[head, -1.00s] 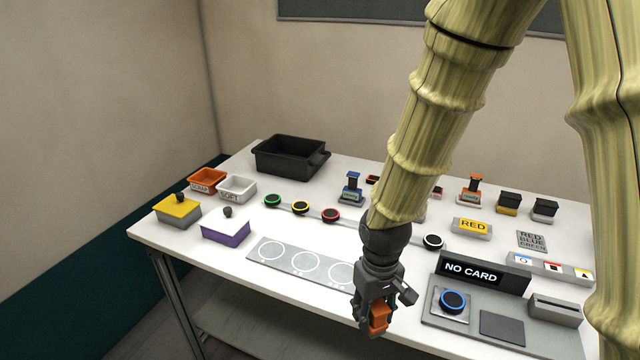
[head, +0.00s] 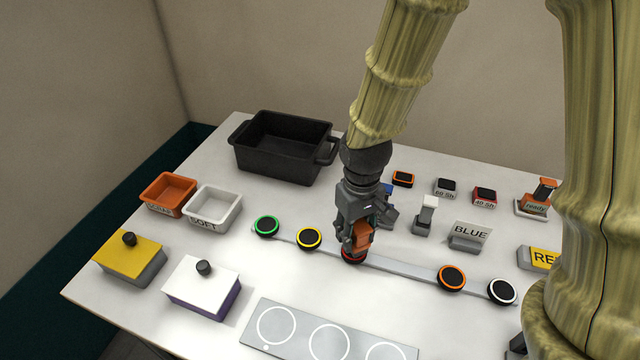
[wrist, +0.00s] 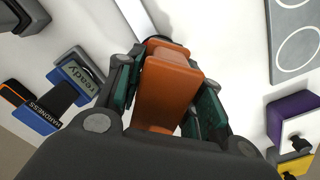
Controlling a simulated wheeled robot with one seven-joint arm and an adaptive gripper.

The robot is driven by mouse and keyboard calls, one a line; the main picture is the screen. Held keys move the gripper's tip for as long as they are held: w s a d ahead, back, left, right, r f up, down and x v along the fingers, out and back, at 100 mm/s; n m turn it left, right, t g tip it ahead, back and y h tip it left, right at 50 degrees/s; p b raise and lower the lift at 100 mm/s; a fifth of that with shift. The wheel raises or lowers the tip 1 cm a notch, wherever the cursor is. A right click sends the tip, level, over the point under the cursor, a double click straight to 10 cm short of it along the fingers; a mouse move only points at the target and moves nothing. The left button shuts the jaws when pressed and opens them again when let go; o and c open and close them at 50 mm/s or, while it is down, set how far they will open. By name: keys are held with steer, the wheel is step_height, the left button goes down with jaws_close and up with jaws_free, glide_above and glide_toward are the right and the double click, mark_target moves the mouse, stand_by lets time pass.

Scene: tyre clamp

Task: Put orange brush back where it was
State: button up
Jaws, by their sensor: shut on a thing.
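My gripper (head: 355,248) is shut on an orange block-shaped thing (head: 361,236), which I take for the orange brush. The brush also fills the middle of the wrist view (wrist: 168,92), between the green-lined fingers (wrist: 122,85). Its lower end is hidden. In the head view it is over the red-ringed disc (head: 350,258) on the grey strip; I cannot tell whether it touches the disc.
Green (head: 266,226), yellow (head: 309,238), orange (head: 452,277) and white (head: 502,291) ringed discs line the strip. A black bin (head: 283,147) stands behind. A blue "ready" device (wrist: 78,75) is close by.

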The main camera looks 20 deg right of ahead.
steer(key=shift+w+r, duration=0.15)
steer(key=shift+w, duration=0.65)
steer(key=w+p, duration=0.1)
steer(key=w, duration=0.4)
steer(key=w+f+p, duration=0.1)
steer(key=w+p, duration=0.1)
steer(key=w, duration=0.3)
steer(key=w+p, duration=0.1)
steer(key=w, duration=0.4)
steer(key=shift+a+f+p, duration=0.25)
steer(key=shift+a+p, duration=0.05)
steer(key=shift+p, duration=0.05)
steer(key=shift+s+f, duration=0.2)
steer(key=shift+f+p, duration=0.75)
steer(key=shift+f, duration=0.75)
steer(key=shift+f, duration=0.1)
steer(key=o, duration=0.5)
steer(key=shift+f, duration=0.1)
steer(key=o, duration=0.4)
